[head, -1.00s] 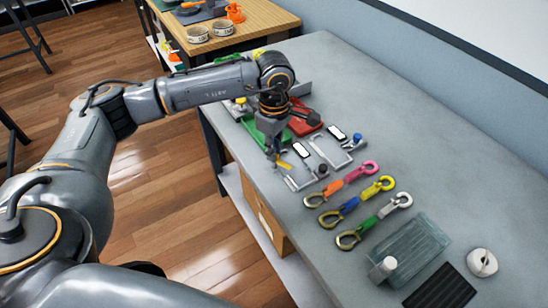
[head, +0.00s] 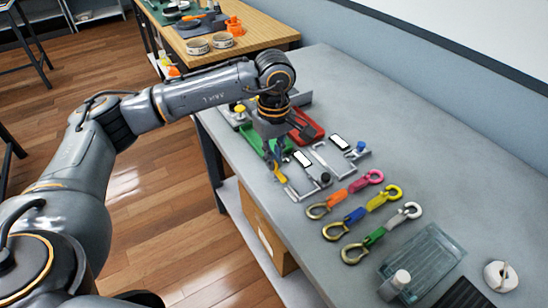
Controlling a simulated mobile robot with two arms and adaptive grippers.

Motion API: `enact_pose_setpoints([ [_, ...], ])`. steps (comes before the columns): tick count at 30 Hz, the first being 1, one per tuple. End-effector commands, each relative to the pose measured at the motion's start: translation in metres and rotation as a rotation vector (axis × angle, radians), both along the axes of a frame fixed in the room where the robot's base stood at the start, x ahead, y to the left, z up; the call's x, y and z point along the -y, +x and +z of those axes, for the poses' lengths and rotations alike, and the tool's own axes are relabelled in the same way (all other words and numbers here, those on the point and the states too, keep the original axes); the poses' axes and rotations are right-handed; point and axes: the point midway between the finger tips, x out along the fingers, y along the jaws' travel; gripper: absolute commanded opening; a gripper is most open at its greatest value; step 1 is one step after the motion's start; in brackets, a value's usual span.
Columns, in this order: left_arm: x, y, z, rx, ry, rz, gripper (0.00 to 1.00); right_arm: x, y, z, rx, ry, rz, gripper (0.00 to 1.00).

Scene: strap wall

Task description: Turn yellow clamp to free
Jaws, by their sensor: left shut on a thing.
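My left gripper (head: 274,157) reaches down over the left edge of the grey table. It is shut on a small yellow piece (head: 280,173), which I take to be the yellow clamp's handle; the fingers partly hide it. A silver clamp frame (head: 301,192) with a black knob (head: 326,177) lies just right of the gripper. A second silver frame (head: 333,162) with a blue knob (head: 361,147) lies further right. My right gripper is not in view.
A green tool (head: 256,141) and a red tool (head: 306,124) lie close around the gripper, with a yellow knob (head: 240,108) behind. Several coloured straps with hooks (head: 366,213) and a clear tray (head: 425,262) lie nearer. The table's back right is clear.

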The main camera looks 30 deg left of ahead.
Motion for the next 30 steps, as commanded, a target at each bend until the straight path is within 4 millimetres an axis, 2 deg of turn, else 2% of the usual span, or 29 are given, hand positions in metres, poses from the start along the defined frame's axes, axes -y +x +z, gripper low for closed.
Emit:
enact_pose_setpoints([
  [7,0.000,0.001,0.002,0.005,-0.002,-0.002,0.00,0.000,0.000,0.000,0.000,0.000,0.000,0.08],
  [8,0.000,0.001,0.002,0.005,-0.002,-0.002,0.14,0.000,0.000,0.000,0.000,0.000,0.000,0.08],
  [11,0.000,0.001,0.002,0.004,-0.001,-0.001,0.33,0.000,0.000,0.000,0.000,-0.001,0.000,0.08],
  [22,0.000,0.001,0.005,0.002,0.000,0.000,0.33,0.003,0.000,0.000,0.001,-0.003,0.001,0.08],
  [26,0.001,0.001,0.023,0.006,-0.001,-0.001,0.33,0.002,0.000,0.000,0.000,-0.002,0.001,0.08],
  [30,0.001,0.001,0.052,0.007,-0.002,-0.001,0.33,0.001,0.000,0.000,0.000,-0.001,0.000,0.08],
])
